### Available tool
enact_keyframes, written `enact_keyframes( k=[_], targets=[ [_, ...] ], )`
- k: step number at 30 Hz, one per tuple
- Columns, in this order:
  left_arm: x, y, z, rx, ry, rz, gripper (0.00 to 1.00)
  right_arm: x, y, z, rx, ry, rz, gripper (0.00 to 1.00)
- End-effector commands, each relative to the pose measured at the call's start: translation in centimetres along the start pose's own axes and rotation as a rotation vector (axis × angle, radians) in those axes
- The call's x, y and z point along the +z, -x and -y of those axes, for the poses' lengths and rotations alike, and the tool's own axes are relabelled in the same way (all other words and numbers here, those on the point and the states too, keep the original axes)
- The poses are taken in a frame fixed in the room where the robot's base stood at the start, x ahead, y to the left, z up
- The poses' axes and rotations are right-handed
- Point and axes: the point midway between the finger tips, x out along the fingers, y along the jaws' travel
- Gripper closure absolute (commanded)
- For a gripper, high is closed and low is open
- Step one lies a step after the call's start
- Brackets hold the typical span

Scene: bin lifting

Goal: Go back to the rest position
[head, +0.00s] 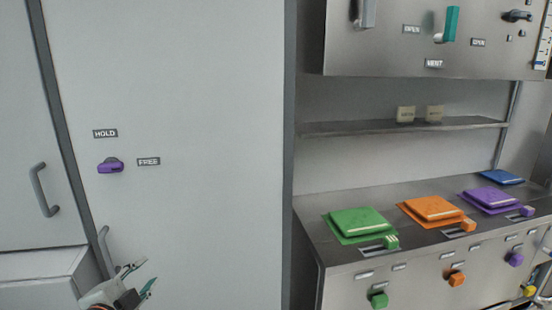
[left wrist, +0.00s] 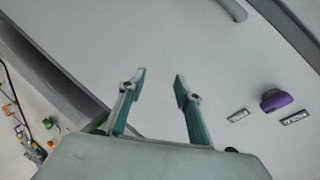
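My left gripper (head: 138,279) is low in the head view, in front of the white door panel (head: 190,200). The left wrist view shows its two green fingers (left wrist: 160,82) spread apart with nothing between them. A purple knob (head: 110,166) sits on the panel between a HOLD label (head: 105,133) and a FREE label (head: 148,161). The knob also shows at the right of the left wrist view (left wrist: 275,99), apart from the fingers. My right gripper is in neither view.
A steel counter (head: 330,255) on the right carries green (head: 357,223), orange (head: 432,208), purple (head: 490,198) and blue (head: 502,176) lidded units. A shelf (head: 350,128) and a control box (head: 385,55) are above it. A grey handle (head: 42,190) is at the left.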

Motion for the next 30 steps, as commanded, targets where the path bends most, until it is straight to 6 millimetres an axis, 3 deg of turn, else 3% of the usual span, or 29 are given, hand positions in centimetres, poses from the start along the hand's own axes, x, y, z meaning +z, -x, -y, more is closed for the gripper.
enact_keyframes(
  k=[1,6,12,15,18,21,30],
  targets=[
    [1.0,-0.1,-4.2,0.057,0.072,0.002,0.67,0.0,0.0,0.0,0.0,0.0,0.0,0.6],
    [3.3,1.3,-15.7,0.19,0.305,0.011,0.67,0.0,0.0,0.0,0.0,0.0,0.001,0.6],
    [5.9,6.0,-28.2,0.308,0.581,0.064,0.67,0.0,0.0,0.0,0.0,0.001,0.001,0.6],
    [6.8,8.8,-33.0,0.345,0.696,0.099,0.67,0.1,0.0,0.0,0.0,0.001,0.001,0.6],
    [7.4,11.2,-36.3,0.365,0.782,0.127,0.67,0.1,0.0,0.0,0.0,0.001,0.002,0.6],
    [7.8,12.8,-38.2,0.375,0.833,0.146,0.67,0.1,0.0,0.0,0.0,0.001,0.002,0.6],
    [7.9,13.5,-39.1,0.378,0.859,0.153,0.67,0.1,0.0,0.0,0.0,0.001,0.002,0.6]
  ],
)
